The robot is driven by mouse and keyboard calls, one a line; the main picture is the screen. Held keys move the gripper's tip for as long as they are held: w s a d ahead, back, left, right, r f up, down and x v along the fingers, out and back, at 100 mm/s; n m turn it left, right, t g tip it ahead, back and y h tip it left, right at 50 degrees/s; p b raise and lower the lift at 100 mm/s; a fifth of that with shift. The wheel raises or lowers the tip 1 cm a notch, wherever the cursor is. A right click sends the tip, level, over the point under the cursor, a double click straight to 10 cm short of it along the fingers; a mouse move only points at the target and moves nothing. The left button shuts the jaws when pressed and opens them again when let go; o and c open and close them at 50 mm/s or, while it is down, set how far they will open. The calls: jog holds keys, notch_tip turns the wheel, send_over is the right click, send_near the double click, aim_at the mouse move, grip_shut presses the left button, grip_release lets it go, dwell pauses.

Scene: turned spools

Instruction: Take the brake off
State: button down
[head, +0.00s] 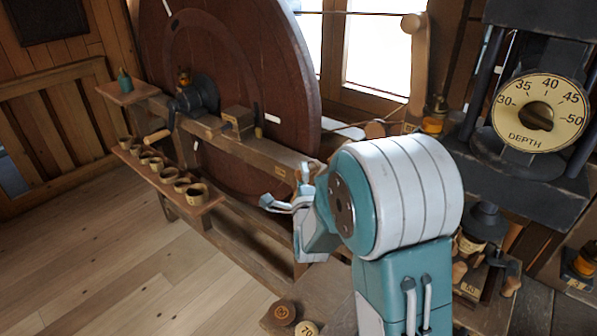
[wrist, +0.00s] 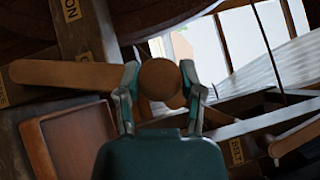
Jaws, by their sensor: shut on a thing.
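In the wrist view a round wooden knob (wrist: 160,79) sits between the two fingers of my gripper (wrist: 160,85), which are shut on it. It looks like the end of a handle, possibly the brake's, but its shaft is mostly hidden. A wooden bar (wrist: 70,75) runs left from beside the knob. A tag reading "ON" (wrist: 70,10) is on a dark beam above left. In the head view my gripper (head: 279,201) is in front of the big wheel's frame beam (head: 235,141), and the knob cannot be made out there.
The big dark red wheel (head: 245,60) stands behind the beam. A low shelf (head: 135,158) holds several small cups. A press with a "DEPTH" dial (head: 560,125) stands at the right. Two round wooden pieces, one a disc (head: 284,312), lie at the bottom. The floor (head: 100,250) at left is clear.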

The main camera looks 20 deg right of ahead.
jog(key=shift+f, duration=0.35)
jog(key=shift+c, duration=1.1)
grip_release()
jog(key=shift+r, duration=0.1)
jog(key=v, duration=0.7)
jog(key=shift+s, duration=0.25)
